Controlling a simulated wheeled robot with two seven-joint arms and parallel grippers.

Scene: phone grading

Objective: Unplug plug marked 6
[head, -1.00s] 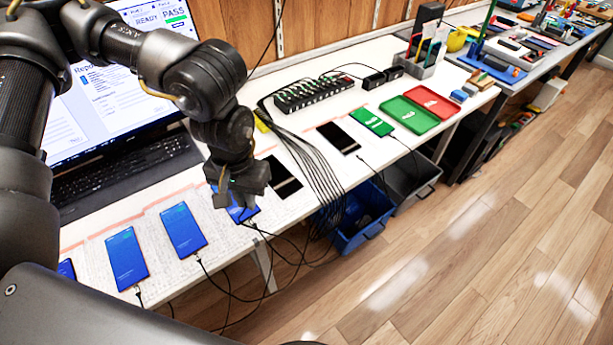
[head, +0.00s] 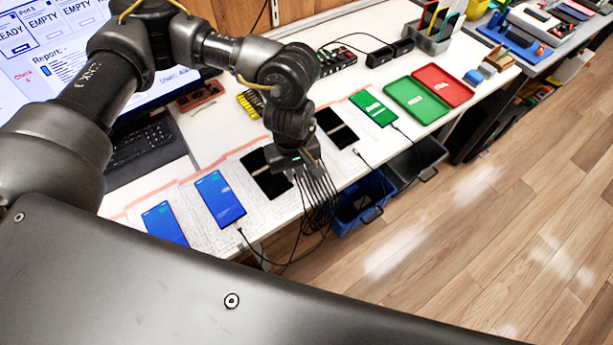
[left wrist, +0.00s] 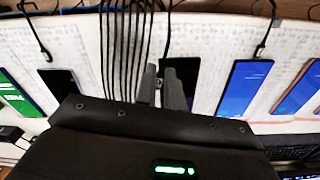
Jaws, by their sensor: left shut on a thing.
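My left gripper (head: 303,166) points down at the front end of a black phone (head: 266,174) on the white table. In the left wrist view the gripper (left wrist: 162,82) has its fingers close together at that phone (left wrist: 184,70), shut on a cable plug that the fingers mostly hide. A single black cable (left wrist: 168,28) runs from there toward the table's front edge. A bundle of black cables (left wrist: 124,45) passes right beside the fingers. It also hangs under the gripper in the head view (head: 322,192). No number on a plug is readable. My right gripper is out of view.
Blue phones (head: 217,198) lie to the left, another black phone (head: 337,128) and a green-screen phone (head: 373,107) to the right. Green (head: 416,100) and red (head: 443,85) trays lie beyond. A blue bin (head: 360,210) stands below the front edge.

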